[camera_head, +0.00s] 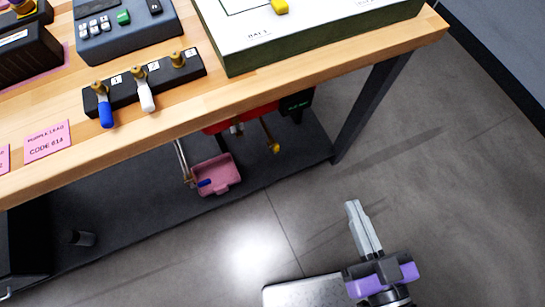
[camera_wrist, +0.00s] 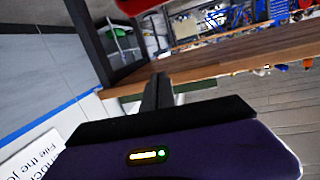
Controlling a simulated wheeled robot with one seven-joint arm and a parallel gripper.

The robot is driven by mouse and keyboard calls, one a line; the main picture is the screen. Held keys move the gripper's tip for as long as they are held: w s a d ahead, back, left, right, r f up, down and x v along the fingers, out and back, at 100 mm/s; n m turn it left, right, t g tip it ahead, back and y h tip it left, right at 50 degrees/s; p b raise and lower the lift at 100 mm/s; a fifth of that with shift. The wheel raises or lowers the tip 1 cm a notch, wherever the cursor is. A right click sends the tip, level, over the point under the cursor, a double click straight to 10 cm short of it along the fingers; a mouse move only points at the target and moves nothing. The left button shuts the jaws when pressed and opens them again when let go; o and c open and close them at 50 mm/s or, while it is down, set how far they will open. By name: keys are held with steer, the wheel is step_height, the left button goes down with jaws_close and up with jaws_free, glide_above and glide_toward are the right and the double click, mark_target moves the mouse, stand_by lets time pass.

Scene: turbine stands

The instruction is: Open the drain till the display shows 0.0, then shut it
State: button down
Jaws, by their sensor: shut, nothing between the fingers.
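A red body (camera_head: 240,117) shows under the bench edge, mostly hidden by the top. A yellow-tipped lever (camera_head: 272,147) and a pale fitting (camera_head: 237,129) hang below it; I cannot tell which is the drain. A dark box with a greenish face (camera_head: 297,103) sits at its right end; no reading is legible. A pink tray (camera_head: 226,180) lies below, with a small blue-tipped part (camera_head: 204,183) over its left side. My gripper (camera_head: 352,205) is shut and empty over the floor, right of the tray and apart from everything. Its fingers also show in the wrist view (camera_wrist: 158,88).
The wooden bench top (camera_head: 330,80) carries a numbered valve block (camera_head: 125,95) with blue and white levers, a keypad box (camera_head: 128,33) and a white-topped case (camera_head: 310,28). A dark bench leg (camera_head: 368,105) and lower shelf (camera_head: 130,225) bound the space. The floor around my gripper is clear.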

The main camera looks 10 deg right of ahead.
mark_target(275, 148)
steer(key=w+a+f+n+t+y+b, duration=0.1)
steer(key=w+a+f+n+b, duration=0.2)
steer(key=w+a+f+b, duration=0.65)
steer(key=w+a+f+n+y+b, duration=0.15)
steer(key=w+f+b, duration=0.25)
steer(key=f, duration=1.1)
steer(key=w+a+f+n+t+y+b, duration=0.1)
steer(key=w+a+f+n+b, duration=0.35)
steer(key=f, duration=0.85)
steer(key=w+d+f+n+h+b, duration=0.1)
steer(key=w+f+n+h+b, duration=0.3)
steer(key=f+n, duration=0.5)
steer(key=shift+w+d+f, duration=0.35)
steer(key=shift+w+f, duration=0.25)
steer(key=shift+f, duration=0.95)
steer(key=shift+b, duration=0.3)
steer(key=w+d+b, duration=0.3)
steer(key=w+b, duration=0.3)
steer(key=w, duration=0.5)
steer(key=shift+d, duration=0.35)
